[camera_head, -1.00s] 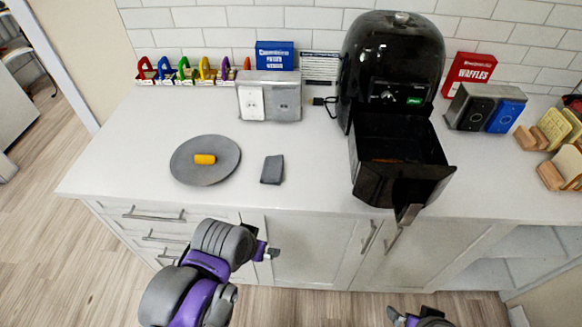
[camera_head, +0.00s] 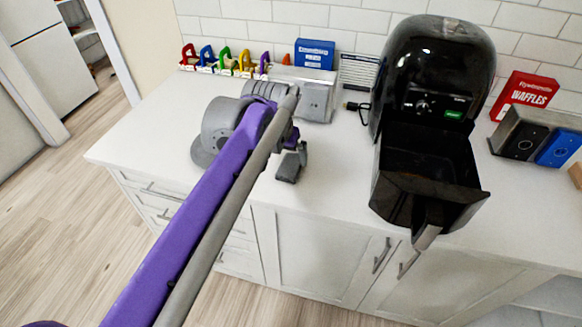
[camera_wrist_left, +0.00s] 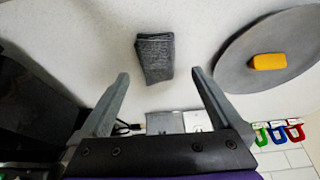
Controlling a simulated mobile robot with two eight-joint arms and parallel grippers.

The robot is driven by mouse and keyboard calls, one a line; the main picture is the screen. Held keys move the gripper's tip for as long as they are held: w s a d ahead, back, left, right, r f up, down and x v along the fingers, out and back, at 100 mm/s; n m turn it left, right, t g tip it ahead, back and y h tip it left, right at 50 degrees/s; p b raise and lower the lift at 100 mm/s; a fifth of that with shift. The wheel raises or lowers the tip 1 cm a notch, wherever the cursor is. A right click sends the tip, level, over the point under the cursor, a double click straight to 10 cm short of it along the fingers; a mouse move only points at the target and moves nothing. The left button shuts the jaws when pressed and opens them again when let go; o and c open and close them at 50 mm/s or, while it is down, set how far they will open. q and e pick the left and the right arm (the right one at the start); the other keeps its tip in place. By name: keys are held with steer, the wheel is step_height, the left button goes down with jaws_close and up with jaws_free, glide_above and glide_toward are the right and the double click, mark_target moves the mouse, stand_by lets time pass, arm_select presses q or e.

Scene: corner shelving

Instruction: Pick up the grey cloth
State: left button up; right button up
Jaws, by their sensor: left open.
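The grey cloth (camera_wrist_left: 155,58) is a small folded dark-grey piece lying on the white counter in the left wrist view. In the head view the cloth (camera_head: 287,170) shows in part, just below my left gripper (camera_head: 297,150). In the left wrist view my left gripper (camera_wrist_left: 160,80) is open and empty, with its two fingers apart on either side of the cloth's line. The cloth lies at and beyond the fingertips, not between the finger pads. My right gripper is not in view.
A black air fryer (camera_head: 432,75) with its drawer (camera_head: 425,195) pulled out stands right of the cloth. A grey plate (camera_wrist_left: 232,70) with a yellow item (camera_wrist_left: 268,61) lies on the other side. A double socket box (camera_head: 318,97) stands behind, with bare counter around the cloth.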

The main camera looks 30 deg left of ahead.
mark_target(290, 163)
arm_select(q)
steer(key=x, duration=0.2)
steer(key=b+x, duration=0.1)
steer(key=x, duration=0.2)
steer(key=shift+w+d+f, duration=0.2)
steer(key=shift+w+f, duration=0.05)
steer(key=shift+w, duration=0.05)
steer(key=shift+c, duration=0.3)
steer(key=c, duration=1.2)
steer(key=shift+r, duration=0.1)
step_height(290, 163, up, 10)
steer(key=shift+f+p, duration=0.1)
steer(key=shift+p, duration=0.8)
